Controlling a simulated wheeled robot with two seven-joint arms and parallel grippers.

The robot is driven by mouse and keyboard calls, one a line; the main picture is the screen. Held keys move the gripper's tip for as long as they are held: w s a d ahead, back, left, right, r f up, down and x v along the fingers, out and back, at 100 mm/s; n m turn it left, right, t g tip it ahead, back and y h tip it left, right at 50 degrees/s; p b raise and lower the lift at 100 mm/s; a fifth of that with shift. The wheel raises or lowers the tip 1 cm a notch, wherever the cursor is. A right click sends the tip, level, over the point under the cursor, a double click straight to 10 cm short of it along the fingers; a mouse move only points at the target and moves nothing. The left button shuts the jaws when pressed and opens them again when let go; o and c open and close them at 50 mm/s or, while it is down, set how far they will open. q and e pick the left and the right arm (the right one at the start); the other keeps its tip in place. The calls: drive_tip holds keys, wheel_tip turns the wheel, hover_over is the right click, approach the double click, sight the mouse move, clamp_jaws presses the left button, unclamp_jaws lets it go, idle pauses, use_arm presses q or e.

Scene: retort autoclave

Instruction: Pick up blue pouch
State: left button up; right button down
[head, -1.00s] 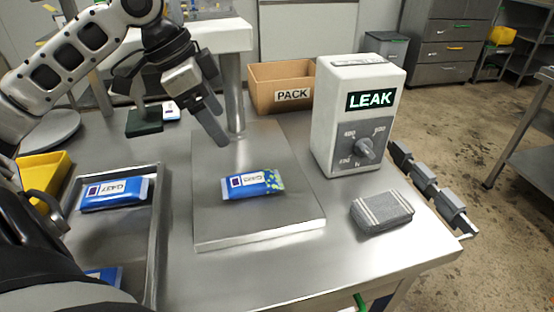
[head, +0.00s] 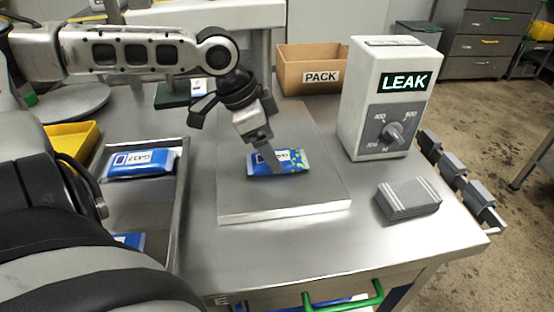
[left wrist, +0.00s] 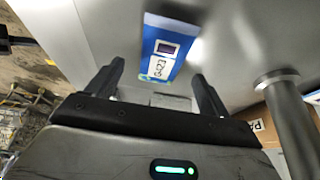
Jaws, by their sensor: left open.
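A blue pouch (head: 292,160) with a white label and a yellow-green speckled end lies flat on the raised metal plate (head: 330,190). My left gripper (head: 268,160) is above the pouch, pointing down, and covers part of it in the head view. In the left wrist view my left gripper (left wrist: 160,82) has its two fingers spread apart, with nothing between them. The pouch (left wrist: 172,45) shows there just beyond the fingertips. I cannot tell whether a finger touches it. My right gripper is in neither view.
A PACK carton (head: 300,72) is behind. A metal tray (head: 182,185) at left holds another blue pouch (head: 140,163). A post rises behind the plate.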

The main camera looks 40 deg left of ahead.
use_arm(q)
drive_tip(key=shift+b+x, duration=0.45)
drive_tip(key=shift+x, duration=1.15)
drive_tip(key=shift+a, duration=0.1)
drive_tip(key=c, duration=1.1)
drive_tip(key=shift+r, duration=0.2)
